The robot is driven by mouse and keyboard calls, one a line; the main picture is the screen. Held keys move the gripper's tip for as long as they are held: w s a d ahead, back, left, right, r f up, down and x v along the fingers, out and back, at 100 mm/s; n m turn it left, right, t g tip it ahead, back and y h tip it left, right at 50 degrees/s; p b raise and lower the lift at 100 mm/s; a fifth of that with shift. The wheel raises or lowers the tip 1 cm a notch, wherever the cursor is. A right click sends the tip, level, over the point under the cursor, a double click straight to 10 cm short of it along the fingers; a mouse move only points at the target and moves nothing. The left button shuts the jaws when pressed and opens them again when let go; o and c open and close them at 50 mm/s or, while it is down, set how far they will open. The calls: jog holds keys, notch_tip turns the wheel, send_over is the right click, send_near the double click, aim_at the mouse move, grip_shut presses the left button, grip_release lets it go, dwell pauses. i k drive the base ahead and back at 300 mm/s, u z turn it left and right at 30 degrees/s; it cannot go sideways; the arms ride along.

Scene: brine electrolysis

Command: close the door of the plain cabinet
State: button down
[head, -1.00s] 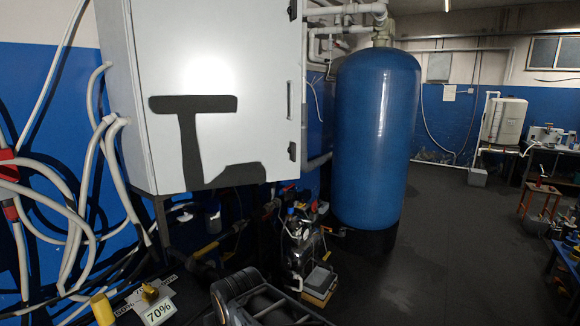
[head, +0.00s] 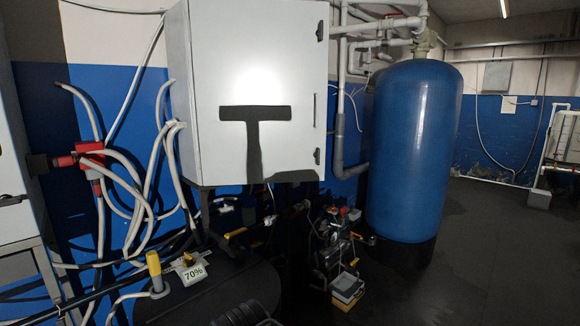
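A white-grey cabinet (head: 262,70) hangs on the wall left of centre in the head view. Its front face looks flat, and I see no clear gap at its edges. A slim handle (head: 314,110) and two dark fittings sit along its right edge. A dark T-shaped shadow falls on the front. Part of a second grey cabinet (head: 14,215) shows at the left edge, with a dark fitting on it; I cannot tell how its door stands. No label tells me which one is the plain cabinet. My gripper is not in view.
A tall blue tank (head: 412,150) stands right of the cabinet. Pale hoses and a red connector (head: 90,155) hang at left. Dark floor (head: 490,250) is open at right.

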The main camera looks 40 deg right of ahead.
aim_at(259, 70)
jog(key=u, duration=3.4)
jog(key=k, duration=2.4)
jog(key=z, duration=1)
